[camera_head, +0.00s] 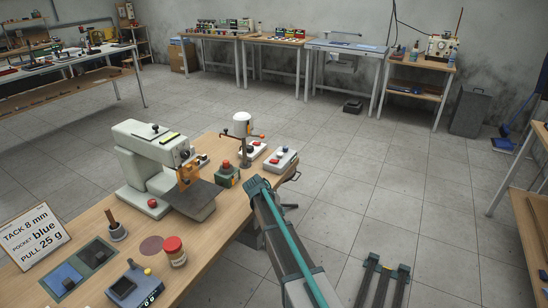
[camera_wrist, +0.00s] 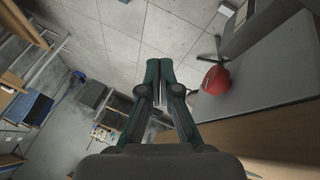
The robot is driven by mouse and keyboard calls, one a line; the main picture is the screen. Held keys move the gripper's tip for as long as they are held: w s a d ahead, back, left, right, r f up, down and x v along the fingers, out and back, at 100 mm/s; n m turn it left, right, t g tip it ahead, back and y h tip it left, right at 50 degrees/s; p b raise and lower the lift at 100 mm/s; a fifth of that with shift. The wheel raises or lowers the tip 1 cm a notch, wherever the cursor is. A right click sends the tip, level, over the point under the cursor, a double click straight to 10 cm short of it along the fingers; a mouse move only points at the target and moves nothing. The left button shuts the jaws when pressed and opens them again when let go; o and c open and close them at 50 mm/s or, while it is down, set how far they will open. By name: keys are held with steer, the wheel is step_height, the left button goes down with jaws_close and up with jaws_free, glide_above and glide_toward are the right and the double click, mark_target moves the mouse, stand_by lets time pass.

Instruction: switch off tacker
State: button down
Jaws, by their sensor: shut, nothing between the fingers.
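The tacker appears to be the cream machine (camera_head: 148,158) on the wooden bench in the head view, with a dark plate (camera_head: 192,198) in front of its orange head. A red button (camera_head: 152,203) sits low on its base. A green box with a red knob (camera_head: 227,174) stands to the plate's right. My gripper (camera_wrist: 158,64) shows in the wrist view with its teal fingers together and empty, above floor. A red rounded thing (camera_wrist: 215,80) lies right of the fingertips, apart from them; I cannot tell what it is. In the head view, my arm reaches toward the bench's right edge.
A white-topped device (camera_head: 241,125) and a grey box with red buttons (camera_head: 281,160) stand behind the green box. A red-lidded jar (camera_head: 174,251), a cup (camera_head: 116,231) and a sign (camera_head: 34,236) are at the near left.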

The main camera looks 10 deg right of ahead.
steer(key=w+a+r+t, duration=0.1)
steer(key=w+a+r, duration=0.1)
steer(key=w+r, duration=0.6)
steer(key=m+t+h, duration=0.2)
steer(key=m, duration=0.1)
glide_toward(278, 161)
steer(key=w+v, duration=0.1)
steer(key=v, duration=0.3)
steer(key=shift+s+a, duration=0.1)
steer(key=shift+s, duration=0.15)
steer(key=shift+f, duration=0.1)
steer(key=shift+n, duration=0.3)
steer(key=p+x, duration=0.3)
steer(key=x, duration=0.7)
steer(key=shift+s, duration=0.1)
